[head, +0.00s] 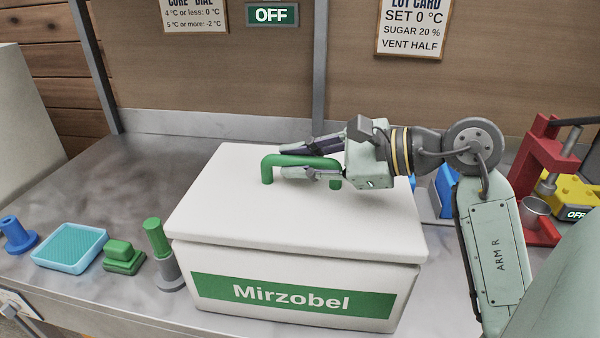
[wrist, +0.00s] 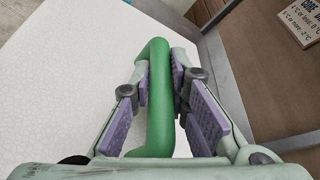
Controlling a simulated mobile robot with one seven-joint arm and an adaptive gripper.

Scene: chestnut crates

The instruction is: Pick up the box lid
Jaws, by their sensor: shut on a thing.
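The box lid (head: 215,202) is white with a green bar handle on top. It sits on a white box (head: 215,262) with a green "Mirzobel" label, and a thin dark seam shows between them at the front. My gripper (head: 306,158) reaches in from the right above the lid, with its fingers on both sides of the handle (head: 292,161). In the wrist view my gripper (wrist: 165,88) is shut on the green handle (wrist: 160,100), with the purple pads along its two sides. The white lid surface (wrist: 90,50) lies below. My gripper hides part of the handle's right end.
Left of the box are a blue knob (head: 16,235), a light-blue tray (head: 70,246), a green block (head: 123,256) and a green-topped grey cylinder (head: 163,255). A red press (head: 543,165) stands right. A wall is behind; the left rear counter is clear.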

